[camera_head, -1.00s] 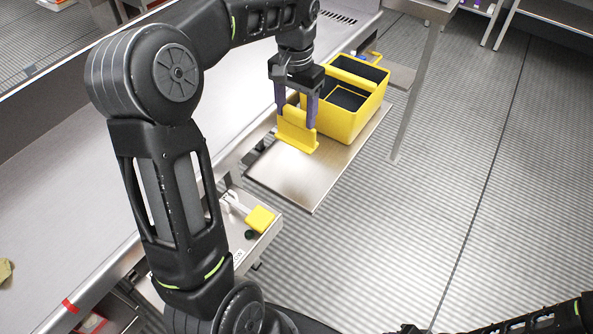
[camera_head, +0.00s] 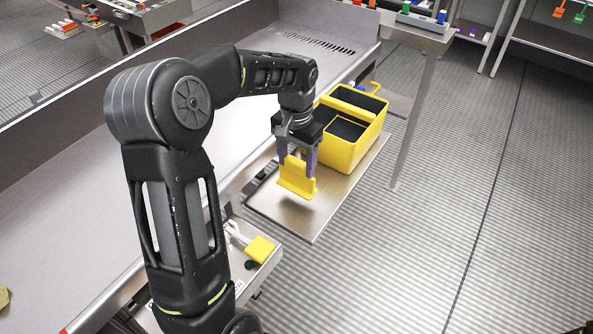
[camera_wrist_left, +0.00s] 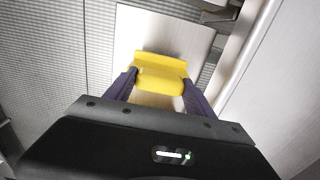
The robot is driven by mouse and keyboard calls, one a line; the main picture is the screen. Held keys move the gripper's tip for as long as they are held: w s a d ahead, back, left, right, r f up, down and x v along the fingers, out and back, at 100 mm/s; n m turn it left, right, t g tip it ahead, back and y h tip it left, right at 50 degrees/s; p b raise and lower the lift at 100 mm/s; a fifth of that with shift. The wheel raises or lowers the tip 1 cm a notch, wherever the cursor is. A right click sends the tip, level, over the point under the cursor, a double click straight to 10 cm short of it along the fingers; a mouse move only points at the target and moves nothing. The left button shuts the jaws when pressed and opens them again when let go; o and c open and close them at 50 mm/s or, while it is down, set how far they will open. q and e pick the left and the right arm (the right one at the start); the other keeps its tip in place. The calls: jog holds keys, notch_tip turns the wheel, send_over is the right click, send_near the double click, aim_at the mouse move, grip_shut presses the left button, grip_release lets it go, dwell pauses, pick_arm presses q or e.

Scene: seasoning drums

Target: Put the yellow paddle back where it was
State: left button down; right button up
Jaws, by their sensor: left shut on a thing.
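The yellow paddle (camera_head: 297,181) is a flat yellow piece with a wider lower edge. My left gripper (camera_head: 299,165) is shut on its upper part and points down over the metal shelf (camera_head: 310,222). The paddle is roughly upright; I cannot tell whether its lower edge touches the shelf. In the left wrist view the paddle (camera_wrist_left: 160,68) spans between the fingers (camera_wrist_left: 160,92), with bare shelf beyond it. My right gripper is not in view.
A yellow bin (camera_head: 351,150) with dark compartments stands on the shelf just behind the paddle. A white-handled yellow tool (camera_head: 259,249) lies on a lower ledge nearer me. A long steel counter (camera_head: 75,175) runs along the left. The shelf's front part is clear.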

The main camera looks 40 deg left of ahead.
aim_at(296, 172)
pick_arm(q)
jog(key=shift+f, duration=1.85)
jog(key=shift+f, duration=0.1)
jog(key=shift+c, duration=1.6)
grip_release()
notch_tip(296, 172, up, 12)
jog(key=shift+r, duration=0.15)
